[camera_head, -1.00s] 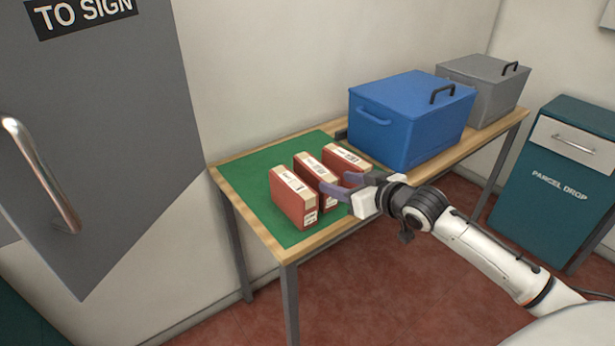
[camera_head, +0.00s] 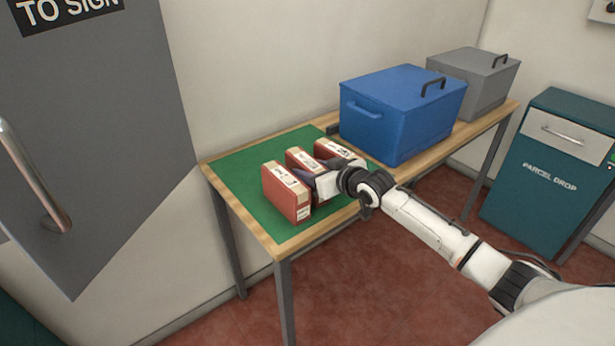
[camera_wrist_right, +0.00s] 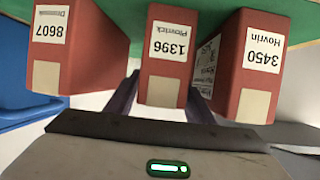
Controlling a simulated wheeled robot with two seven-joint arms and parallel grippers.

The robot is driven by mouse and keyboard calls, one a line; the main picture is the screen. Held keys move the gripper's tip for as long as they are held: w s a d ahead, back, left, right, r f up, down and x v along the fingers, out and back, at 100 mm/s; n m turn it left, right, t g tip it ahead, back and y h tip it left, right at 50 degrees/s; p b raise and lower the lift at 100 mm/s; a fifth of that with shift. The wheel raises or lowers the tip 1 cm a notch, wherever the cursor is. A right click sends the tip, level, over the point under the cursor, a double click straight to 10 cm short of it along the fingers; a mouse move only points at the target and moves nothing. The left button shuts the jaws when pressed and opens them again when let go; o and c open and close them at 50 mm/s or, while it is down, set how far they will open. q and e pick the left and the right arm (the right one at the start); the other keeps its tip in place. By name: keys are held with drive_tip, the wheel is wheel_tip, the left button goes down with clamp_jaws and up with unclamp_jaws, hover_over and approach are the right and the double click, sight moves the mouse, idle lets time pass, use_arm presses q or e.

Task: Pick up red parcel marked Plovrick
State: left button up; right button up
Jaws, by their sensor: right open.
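Three red parcels with white labels stand upright in a row on the green mat (camera_head: 240,172). In the right wrist view the middle parcel (camera_wrist_right: 163,92) is labelled Plovrick 1396; it is also the middle one in the head view (camera_head: 301,157). My right gripper (camera_wrist_right: 160,100) is open, with one dark purple finger on each side of the Plovrick parcel, in the gaps to its neighbours. Whether the fingers touch it I cannot tell. In the head view the gripper (camera_head: 309,174) partly hides the middle parcel. My left gripper is not in view.
The parcel marked Hovrin 3450 (camera_head: 286,194) stands nearest the front left. The one marked 8607 (camera_wrist_right: 75,50) stands on the other side, towards a blue lidded box (camera_head: 400,117). A grey box (camera_head: 475,80) stands behind. Bare mat lies left of the parcels.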

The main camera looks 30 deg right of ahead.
drive_tip(key=shift+c, duration=0.3)
drive_tip(key=shift+r, duration=0.1)
drive_tip(key=c, duration=1)
